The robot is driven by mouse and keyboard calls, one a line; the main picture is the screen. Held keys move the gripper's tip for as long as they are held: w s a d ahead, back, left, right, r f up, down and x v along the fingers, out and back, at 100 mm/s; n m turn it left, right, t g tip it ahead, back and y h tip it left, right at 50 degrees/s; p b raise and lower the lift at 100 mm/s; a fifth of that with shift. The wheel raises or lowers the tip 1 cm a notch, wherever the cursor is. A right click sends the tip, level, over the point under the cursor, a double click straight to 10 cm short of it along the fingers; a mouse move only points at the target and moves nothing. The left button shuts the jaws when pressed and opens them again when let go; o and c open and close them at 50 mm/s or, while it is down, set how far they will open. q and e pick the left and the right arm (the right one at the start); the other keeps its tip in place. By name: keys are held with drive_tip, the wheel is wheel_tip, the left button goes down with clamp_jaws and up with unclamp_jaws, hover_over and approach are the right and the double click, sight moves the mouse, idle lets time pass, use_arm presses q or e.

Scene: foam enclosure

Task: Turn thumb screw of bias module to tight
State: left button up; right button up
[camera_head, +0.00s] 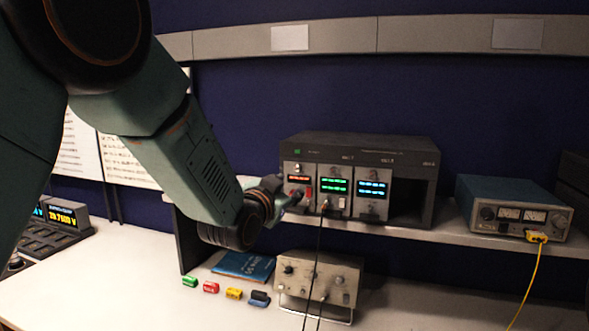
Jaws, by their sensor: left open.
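A dark rack (360,148) stands on the shelf and holds three light-faced modules side by side. The left module (299,170) has a red display, the middle module (335,173) a green one and the right module (372,175) a blue one. Small round knobs or screws show on their faces. The labels are too small to read, so I cannot tell which is the bias module. My left gripper (293,196) is open at the lower part of the left module and covers some of it. I cannot tell whether it touches. My right gripper is out of view.
Black cables (318,250) hang from the rack past a bench instrument (318,286). A blue book (244,265) and several small coloured blocks (211,287) lie on the bench. A teal meter box (512,208) with a yellow cable (533,280) stands right on the shelf. The rack's right bay is empty.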

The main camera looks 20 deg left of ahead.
sight(297, 169)
use_arm(q)
drive_tip(key=w+n, duration=0.1)
drive_tip(key=w, duration=0.1)
drive_tip(key=w+r+n+p, duration=0.1)
drive_tip(key=w, duration=0.1)
drive_tip(key=w+n, duration=0.1)
drive_tip(key=w, duration=0.1)
drive_tip(key=shift+w+a+r+t+y+p, duration=0.2)
drive_tip(key=shift+w+a+t+y+p, duration=0.1)
drive_tip(key=shift+w+t+p, duration=0.1)
drive_tip(key=shift+w+r, duration=0.1)
drive_tip(key=shift+w, duration=0.35)
drive_tip(key=shift+w, duration=0.15)
drive_tip(key=shift+c, duration=1.2)
clamp_jaws()
